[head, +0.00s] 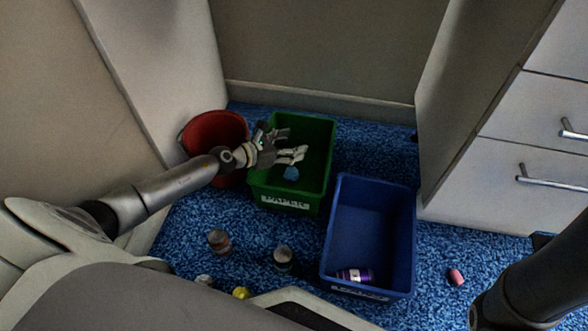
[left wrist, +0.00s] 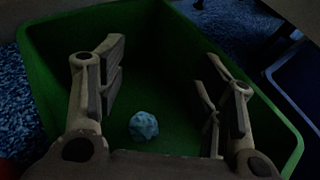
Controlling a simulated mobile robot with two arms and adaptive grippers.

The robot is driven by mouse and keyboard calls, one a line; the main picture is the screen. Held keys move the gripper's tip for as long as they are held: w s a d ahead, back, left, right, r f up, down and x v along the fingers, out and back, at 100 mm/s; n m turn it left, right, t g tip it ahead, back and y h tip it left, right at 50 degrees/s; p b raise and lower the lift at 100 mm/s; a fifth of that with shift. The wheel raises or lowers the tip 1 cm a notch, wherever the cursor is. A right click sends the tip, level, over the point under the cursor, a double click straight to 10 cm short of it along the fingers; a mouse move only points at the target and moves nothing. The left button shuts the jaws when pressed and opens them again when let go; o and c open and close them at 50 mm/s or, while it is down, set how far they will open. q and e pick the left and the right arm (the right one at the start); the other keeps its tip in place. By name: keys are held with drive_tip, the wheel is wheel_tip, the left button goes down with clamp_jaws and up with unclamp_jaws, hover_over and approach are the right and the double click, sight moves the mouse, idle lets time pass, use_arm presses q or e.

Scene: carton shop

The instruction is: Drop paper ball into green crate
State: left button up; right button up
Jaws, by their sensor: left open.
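The green crate (head: 329,165) stands on the blue carpet and has a white label reading PAPER on its front. My left gripper (head: 303,155) is over the crate, open, with its fingers apart. A light blue crumpled paper ball (head: 291,173) shows just below the fingers in the head view. In the left wrist view the paper ball (left wrist: 144,126) lies within the outline of the green crate (left wrist: 36,75), between and below the open fingers of the left gripper (left wrist: 162,90), touching neither. It looks to be inside the crate. My right gripper is not in view.
A blue crate (head: 414,240) holding a purple can (head: 354,275) stands right of the green one. A red bin (head: 200,130) is behind left. Two cans (head: 219,241) (head: 284,257), a yellow item (head: 241,293) and a pink can (head: 456,277) lie around. Drawers (head: 520,140) are at right.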

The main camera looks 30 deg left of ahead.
use_arm(q)
drive_tip(key=s+a+r, duration=0.1)
drive_tip(key=s+a, duration=0.5)
drive_tip(key=s, duration=0.7)
drive_tip(key=shift+s+a, duration=0.15)
drive_tip(key=shift+a, duration=0.05)
